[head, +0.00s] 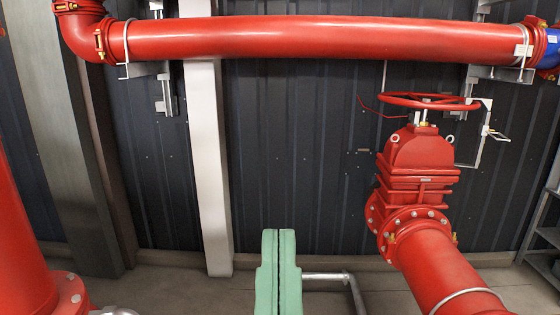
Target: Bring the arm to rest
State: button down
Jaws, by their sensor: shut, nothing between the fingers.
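My gripper (278,236) shows at the bottom middle of the head view as two pale green fingers side by side. The fingers are together with only a thin dark line between them, and nothing is held. The fingertips point up in the picture, toward the dark wall. The rest of my arm is below the picture's edge and hidden. No contact between the gripper and anything around it shows.
A red gate valve (415,175) with a handwheel (428,101) stands right of my gripper. A red pipe (320,40) crosses above. A red flanged pipe (22,260) is at left, a pale post (207,160) left of centre, and a shelf rack (545,230) at far right.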

notch_tip(320, 180, up, 16)
jog(key=p, duration=1.2)
jog(key=shift+r, duration=0.2)
jog(key=shift+a, duration=0.1)
